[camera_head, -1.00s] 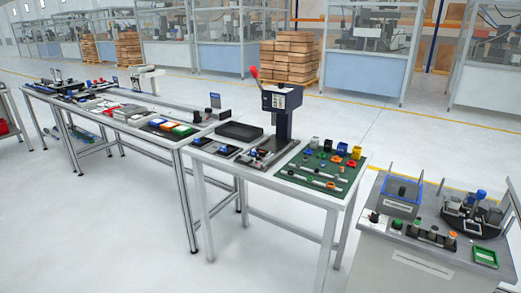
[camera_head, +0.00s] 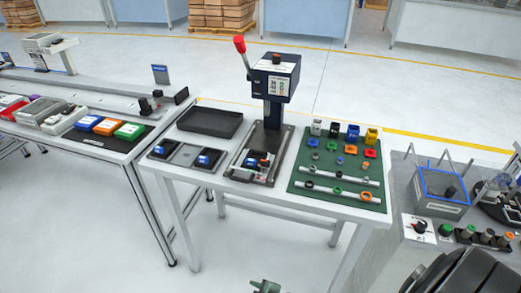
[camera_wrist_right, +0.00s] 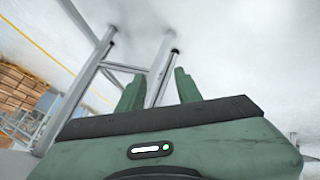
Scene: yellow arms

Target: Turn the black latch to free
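On the grey bench at the right of the head view, a small black knob (camera_head: 420,226) stands on a white printed plate. It is the likeliest match for the black latch, but its label and turn position are too small to read. My right gripper (camera_wrist_right: 157,82) shows two green fingers apart with nothing between them; table legs and floor lie beyond. A green gripper part (camera_head: 265,287) just enters the bottom edge of the head view, well away from the knob. I cannot tell its arm for certain.
The white table (camera_head: 330,212) holds a press (camera_head: 277,80) with a red-tipped lever, a black tray (camera_head: 209,121) and a green mat (camera_head: 297,176) with several small parts. Beside the knob stand a green button (camera_head: 445,230) and several round pieces. A blue-rimmed box (camera_head: 440,207) sits behind.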

